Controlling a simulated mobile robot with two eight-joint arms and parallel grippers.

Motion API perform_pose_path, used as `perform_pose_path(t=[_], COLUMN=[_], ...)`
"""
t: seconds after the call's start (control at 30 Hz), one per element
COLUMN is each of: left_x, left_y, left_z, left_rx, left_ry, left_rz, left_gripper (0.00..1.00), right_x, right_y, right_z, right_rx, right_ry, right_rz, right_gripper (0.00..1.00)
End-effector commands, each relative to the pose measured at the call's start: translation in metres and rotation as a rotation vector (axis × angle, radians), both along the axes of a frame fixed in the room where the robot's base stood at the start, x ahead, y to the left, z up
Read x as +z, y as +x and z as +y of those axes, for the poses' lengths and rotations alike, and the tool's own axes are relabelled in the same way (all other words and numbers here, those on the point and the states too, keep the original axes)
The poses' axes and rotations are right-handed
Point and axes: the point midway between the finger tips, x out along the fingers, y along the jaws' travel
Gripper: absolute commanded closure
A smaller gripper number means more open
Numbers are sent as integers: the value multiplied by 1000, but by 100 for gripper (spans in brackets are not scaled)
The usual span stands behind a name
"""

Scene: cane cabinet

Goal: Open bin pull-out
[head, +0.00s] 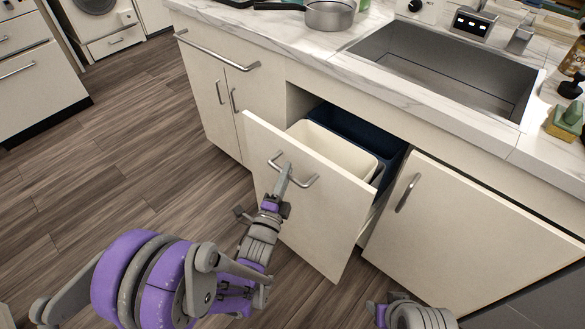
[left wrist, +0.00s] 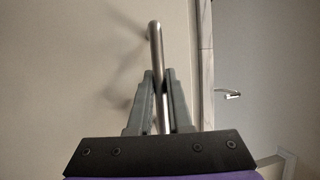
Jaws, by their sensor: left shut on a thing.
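The bin pull-out (head: 310,205) stands partly out from the cabinet below the sink. A cream bin (head: 335,148) and a dark blue bin (head: 350,130) show inside it. Its metal bar handle (head: 305,183) is on the front panel. My left gripper (head: 286,172) is at this handle, and in the left wrist view the handle (left wrist: 156,50) runs between its two fingers, which are shut on it. My right gripper (head: 376,308) shows only in part at the bottom edge, low in front of the right cabinet door; its fingers cannot be made out.
A closed cabinet door (head: 470,235) is right of the pull-out, and closed doors (head: 215,95) with a drawer are left of it. The sink (head: 445,75) and a pot (head: 330,14) are on the counter above. The wood floor (head: 120,150) at left is clear.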

Motion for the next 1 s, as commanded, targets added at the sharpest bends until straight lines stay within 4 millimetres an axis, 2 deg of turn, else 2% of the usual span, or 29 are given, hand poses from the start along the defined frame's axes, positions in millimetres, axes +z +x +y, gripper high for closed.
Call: perform_pose_path(t=[0.47,0.5,0.67,1.0], left_x=[0,0,0,0], left_y=[-3,-3,-3,-6], left_z=[2,2,2,3], left_rx=[0,0,0,0], left_ry=[0,0,0,0], left_rz=[-1,-1,-1,-1], left_gripper=[100,81,53,53], right_x=[-1,-1,-1,-1], right_y=[0,0,0,0], right_z=[0,0,0,0], right_rx=[0,0,0,0], right_ry=[0,0,0,0], right_rz=[0,0,0,0], right_gripper=[50,50,50,50])
